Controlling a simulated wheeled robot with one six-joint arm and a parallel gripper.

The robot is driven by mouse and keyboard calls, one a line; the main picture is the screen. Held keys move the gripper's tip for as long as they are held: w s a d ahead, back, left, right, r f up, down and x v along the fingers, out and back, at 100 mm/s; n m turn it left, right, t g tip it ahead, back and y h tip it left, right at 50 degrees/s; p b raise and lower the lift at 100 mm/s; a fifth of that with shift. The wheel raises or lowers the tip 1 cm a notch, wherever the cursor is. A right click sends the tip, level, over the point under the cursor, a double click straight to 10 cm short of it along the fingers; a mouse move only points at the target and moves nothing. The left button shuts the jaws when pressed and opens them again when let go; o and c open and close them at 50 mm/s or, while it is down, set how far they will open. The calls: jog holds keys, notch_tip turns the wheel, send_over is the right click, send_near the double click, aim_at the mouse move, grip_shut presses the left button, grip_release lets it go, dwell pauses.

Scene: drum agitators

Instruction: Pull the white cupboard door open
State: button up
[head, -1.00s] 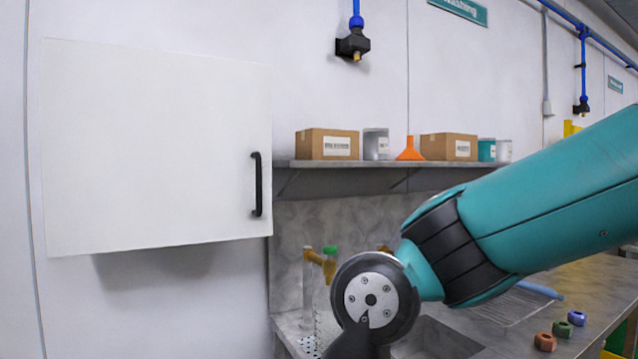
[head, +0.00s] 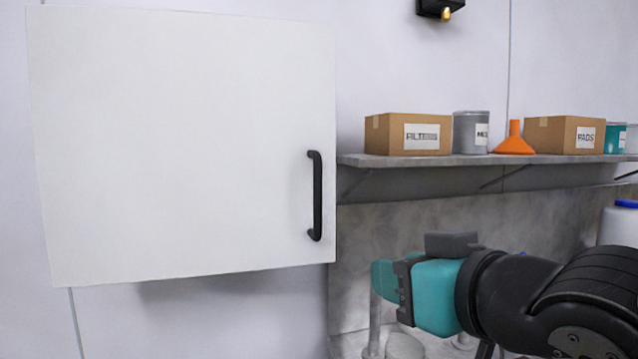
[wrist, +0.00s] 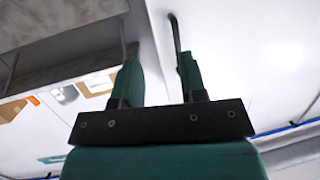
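The white cupboard door (head: 180,150) is shut on the wall at left in the head view. Its black vertical bar handle (head: 317,196) is near the door's right edge. My gripper (head: 384,284) is right of the handle and lower, clear of the door, fingers pointing left. In the wrist view my gripper (wrist: 158,58) shows two teal fingers spread apart with nothing between them. There the dark handle (wrist: 175,32) lies beyond the right fingertip, and the white door (wrist: 240,60) fills the right side. I cannot tell the exact gap from fingertip to handle.
A grey shelf (head: 440,160) right of the door carries cardboard boxes (head: 408,134), a grey can (head: 470,132) and an orange funnel (head: 514,140). It lies above my gripper. A black wall fitting (head: 434,8) is at the top. The wall below the door is free.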

notch_tip(320, 180, up, 5)
jog(key=a+t+y, duration=0.1)
jog(key=t+y, duration=0.1)
jog(key=p, duration=1.2)
send_near(319, 199)
jog(key=shift+n, duration=0.4)
jog(key=x, duration=0.9)
jog(key=shift+w+r, duration=0.2)
jog(key=shift+w+a+f+p, duration=0.2)
jog(key=shift+w+a+p, duration=0.15)
jog(key=shift+w, duration=0.25)
grip_shut()
